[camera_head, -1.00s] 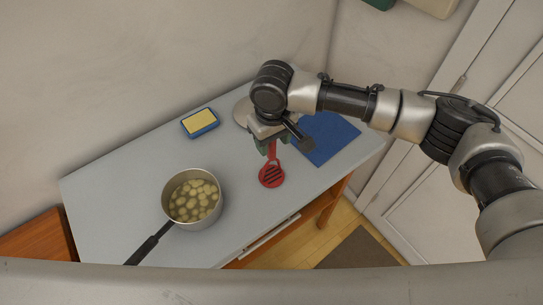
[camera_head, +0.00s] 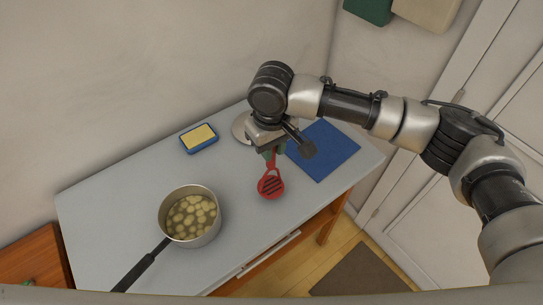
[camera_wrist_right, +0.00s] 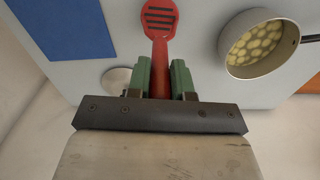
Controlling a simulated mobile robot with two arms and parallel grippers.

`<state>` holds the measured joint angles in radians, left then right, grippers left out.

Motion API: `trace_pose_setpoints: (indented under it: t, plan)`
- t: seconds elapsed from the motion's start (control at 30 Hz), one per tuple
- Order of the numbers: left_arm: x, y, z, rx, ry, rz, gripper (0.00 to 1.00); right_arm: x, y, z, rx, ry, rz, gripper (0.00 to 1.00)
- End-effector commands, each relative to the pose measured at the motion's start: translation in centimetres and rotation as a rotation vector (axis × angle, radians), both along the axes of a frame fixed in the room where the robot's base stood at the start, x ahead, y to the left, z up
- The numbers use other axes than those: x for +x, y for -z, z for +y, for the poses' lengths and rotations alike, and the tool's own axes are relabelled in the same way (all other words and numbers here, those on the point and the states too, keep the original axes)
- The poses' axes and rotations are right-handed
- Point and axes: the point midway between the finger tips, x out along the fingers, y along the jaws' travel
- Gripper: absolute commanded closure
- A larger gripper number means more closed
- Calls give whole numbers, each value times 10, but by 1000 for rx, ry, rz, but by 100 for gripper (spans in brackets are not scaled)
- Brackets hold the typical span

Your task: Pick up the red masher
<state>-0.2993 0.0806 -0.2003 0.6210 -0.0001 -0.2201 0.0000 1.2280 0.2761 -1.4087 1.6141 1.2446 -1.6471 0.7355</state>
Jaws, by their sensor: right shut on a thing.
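The red masher (camera_head: 271,185) has a round slotted head and a red handle. My right gripper (camera_head: 271,155) is above it, with the handle running up between its fingers. In the right wrist view, the green fingers of my right gripper (camera_wrist_right: 165,78) are shut on the handle of the masher (camera_wrist_right: 159,50), and the slotted head points away from the gripper. The head is over the grey table (camera_head: 120,195). I cannot tell whether it touches the surface. The upper end of the handle is hidden. My left gripper is not in view.
A pot (camera_head: 189,236) of round pale pieces stands left of the masher, its black handle toward the front left. A yellow-and-blue sponge (camera_head: 199,138) lies behind. A blue mat (camera_head: 328,150) lies right of the gripper, and a round pale disc (camera_head: 240,127) is partly hidden behind it.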

Motion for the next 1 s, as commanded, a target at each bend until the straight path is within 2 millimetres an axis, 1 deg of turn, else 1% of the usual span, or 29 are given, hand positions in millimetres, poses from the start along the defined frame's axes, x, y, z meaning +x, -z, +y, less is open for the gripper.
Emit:
trace_pose_setpoints:
  t: [0.03, 0.07, 0.1, 0.17, 0.3, 0.4, 0.5, 0.6, 0.7, 1.0]
  plan:
    - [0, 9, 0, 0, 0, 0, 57, 1, -8, 1, 4, -2, -7, 100]
    - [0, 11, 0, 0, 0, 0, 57, -2, -13, -1, 4, -4, -5, 100]
    - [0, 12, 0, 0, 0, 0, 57, -12, -18, -5, 3, -4, -1, 100]
    - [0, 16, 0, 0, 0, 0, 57, -25, -25, -11, 1, -6, -4, 100]
    - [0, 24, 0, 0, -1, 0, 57, -56, -46, -22, 4, -5, -5, 100]
    - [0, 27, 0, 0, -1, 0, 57, -75, -59, -30, 2, -5, -5, 100]
    - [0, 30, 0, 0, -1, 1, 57, -90, -69, -36, 1, -4, -5, 100]
    - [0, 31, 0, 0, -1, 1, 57, -100, -76, -40, 2, -2, -3, 100]
    - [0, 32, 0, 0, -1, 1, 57, -106, -80, -42, 1, -1, -2, 100]
    - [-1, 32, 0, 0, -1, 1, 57, -108, -82, -43, 0, 0, -2, 100]
